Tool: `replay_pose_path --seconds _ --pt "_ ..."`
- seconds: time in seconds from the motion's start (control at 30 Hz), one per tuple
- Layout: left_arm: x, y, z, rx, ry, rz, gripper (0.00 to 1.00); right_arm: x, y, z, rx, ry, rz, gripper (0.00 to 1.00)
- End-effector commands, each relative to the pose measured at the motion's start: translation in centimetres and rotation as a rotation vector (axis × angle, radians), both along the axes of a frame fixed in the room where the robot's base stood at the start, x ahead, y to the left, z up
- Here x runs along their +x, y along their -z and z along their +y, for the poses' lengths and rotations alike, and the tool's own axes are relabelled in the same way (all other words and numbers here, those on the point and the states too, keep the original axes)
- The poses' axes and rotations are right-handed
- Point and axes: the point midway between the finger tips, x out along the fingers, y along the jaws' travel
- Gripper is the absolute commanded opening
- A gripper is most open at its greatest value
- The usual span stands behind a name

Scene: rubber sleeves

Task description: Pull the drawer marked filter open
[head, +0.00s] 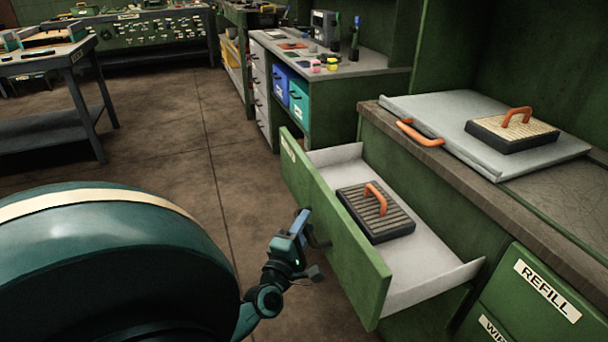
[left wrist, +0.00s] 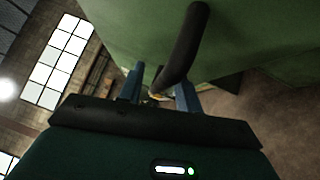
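A green drawer (head: 335,232) stands pulled far out of the cabinet on the right in the head view. Its front carries a pale label (head: 288,149), too oblique to read. Inside lies a dark ribbed block (head: 390,226) with an orange handle. My left gripper (head: 308,248) is at the drawer front's outer side, by its dark bar handle (head: 319,240). In the left wrist view, the black handle (left wrist: 184,45) runs down between the two blue fingers (left wrist: 160,88), which stand apart with some space beside it. My right gripper is not in view.
A closed drawer marked REFILL (head: 546,290) is at the lower right. On the worktop, a grey panel (head: 440,112) with an orange handle carries another ribbed block (head: 512,131). A bench with coloured bins (head: 299,101) stands behind. Floor (head: 165,140) left of the drawer is clear.

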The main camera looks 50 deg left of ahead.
Motion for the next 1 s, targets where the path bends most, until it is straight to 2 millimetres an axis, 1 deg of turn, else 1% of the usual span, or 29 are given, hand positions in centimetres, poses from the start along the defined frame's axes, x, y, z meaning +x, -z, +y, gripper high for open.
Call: replay_pose_path --seconds 0.23,0.37,0.47,0.7,0.8,0.9,1.0 --pt "-0.1 0.0 0.0 0.001 -0.001 0.0 0.34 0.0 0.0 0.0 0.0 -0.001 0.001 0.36" --pt "-1.2 0.3 -0.5 0.001 0.0 0.003 0.34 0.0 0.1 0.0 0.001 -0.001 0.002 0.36" --pt "-2.9 0.5 -1.2 0.0 0.0 0.004 0.34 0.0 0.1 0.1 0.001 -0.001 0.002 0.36" --pt "-7.9 1.3 -3.3 0.0 0.0 0.005 0.34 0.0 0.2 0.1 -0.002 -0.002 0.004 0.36" --pt "-9.6 1.5 -4.1 -0.001 0.0 0.004 0.34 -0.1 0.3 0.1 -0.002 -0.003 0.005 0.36" --pt "-10.8 1.7 -4.6 0.0 -0.001 0.002 0.34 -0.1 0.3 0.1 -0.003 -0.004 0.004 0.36" --pt "-11.6 1.8 -4.9 0.0 0.0 0.001 0.34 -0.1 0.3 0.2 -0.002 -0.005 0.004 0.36"
